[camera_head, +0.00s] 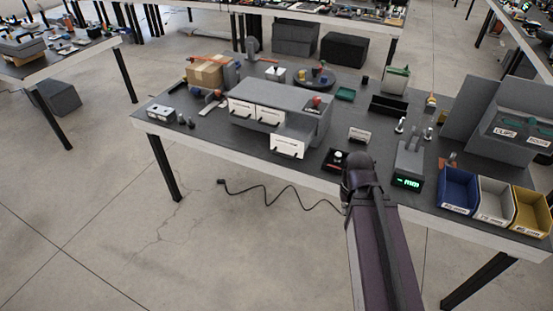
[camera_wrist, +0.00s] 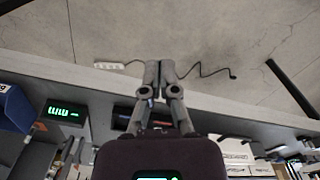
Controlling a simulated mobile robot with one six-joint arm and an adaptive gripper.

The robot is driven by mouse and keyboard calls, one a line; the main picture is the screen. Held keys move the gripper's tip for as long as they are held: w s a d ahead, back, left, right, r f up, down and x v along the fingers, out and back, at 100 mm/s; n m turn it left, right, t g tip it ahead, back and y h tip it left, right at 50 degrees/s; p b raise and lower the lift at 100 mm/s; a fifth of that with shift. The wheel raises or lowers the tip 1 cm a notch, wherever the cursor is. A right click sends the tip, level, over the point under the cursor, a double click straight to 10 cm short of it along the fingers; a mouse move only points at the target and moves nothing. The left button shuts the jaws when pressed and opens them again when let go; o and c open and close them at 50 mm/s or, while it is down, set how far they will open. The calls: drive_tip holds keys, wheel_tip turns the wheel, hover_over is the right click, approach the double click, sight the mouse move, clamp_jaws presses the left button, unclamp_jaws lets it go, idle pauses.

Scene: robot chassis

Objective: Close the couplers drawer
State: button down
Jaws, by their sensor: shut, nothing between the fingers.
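A grey drawer cabinet (camera_head: 290,97) stands on the workbench, with white drawer fronts and dark handles. One lower drawer (camera_head: 287,147) sticks out from the cabinet toward the bench's front edge, while two other fronts (camera_head: 256,112) sit back at the left. The labels are too small to read, so I cannot tell which is the couplers drawer by name. In the wrist view, white drawer fronts (camera_wrist: 236,150) show at the lower right. My gripper (camera_wrist: 160,66) is shut and empty near the bench's front edge, to the right of the drawers in the head view. My arm hides its fingers there.
A box with a green display (camera_head: 407,181) and blue, white and yellow bins (camera_head: 458,190) stand to the right. A dark box with a red button (camera_head: 336,159) sits between the open drawer and my arm. A cable (camera_head: 290,190) lies on the floor in front.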

drive_tip(key=shift+w+d, duration=0.1)
drive_tip(key=shift+d, duration=0.15)
drive_tip(key=shift+d, duration=0.1)
drive_tip(key=w+a+f+n+t+h+b, duration=0.5)
drive_tip(key=w+f+n+t+h+b, duration=0.35)
drive_tip(key=n+b, duration=0.7)
drive_tip(key=w+a+n+t+b, duration=0.2)
drive_tip(key=a+n+t+b, duration=0.3)
drive_tip(key=a+n+b, duration=0.3)
drive_tip(key=w+a+f+n+t+y+b, duration=0.1)
drive_tip(key=w+a+n+t+b, duration=0.2)
drive_tip(key=a, duration=1.1)
drive_tip(key=n+t+b, duration=0.2)
drive_tip(key=n+b, duration=0.3)
drive_tip(key=shift+a+f, duration=0.15)
